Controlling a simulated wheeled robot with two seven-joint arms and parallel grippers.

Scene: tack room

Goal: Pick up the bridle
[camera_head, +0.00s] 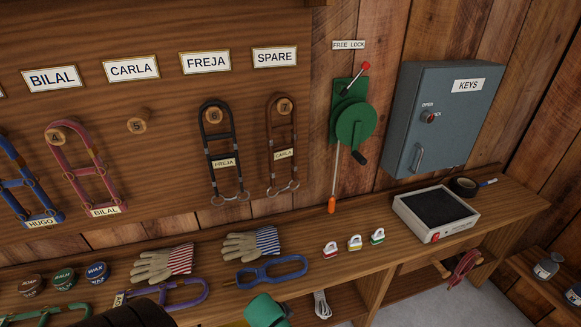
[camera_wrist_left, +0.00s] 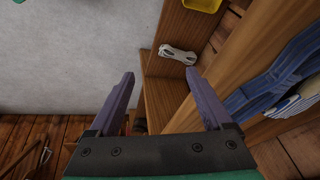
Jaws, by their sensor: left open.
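Several bridle-like strap sets show in the head view. A black one tagged FREJA (camera_head: 208,145) hangs on peg 6, a brown one tagged CARLA (camera_head: 269,150) on peg 7, a pink-red one tagged BILAL (camera_head: 60,150) on peg 4, and a blue one tagged HUGO (camera_head: 12,185) at the left edge. Peg 5 (camera_head: 136,125) is bare. A blue strap set (camera_head: 243,277) and a purple one (camera_head: 191,302) lie on the counter. My left gripper (camera_wrist_left: 160,75) is open and empty, in front of the counter. My right gripper is not in view.
The counter (camera_head: 315,225) holds gloves (camera_head: 165,264), several tins (camera_head: 64,278), small padlocks (camera_head: 355,242) and a scale-like box (camera_head: 437,213). A white bundle (camera_head: 322,304) lies on the shelf below; it also shows in the left wrist view (camera_wrist_left: 178,54). A key cabinet (camera_head: 440,120) juts from the wall.

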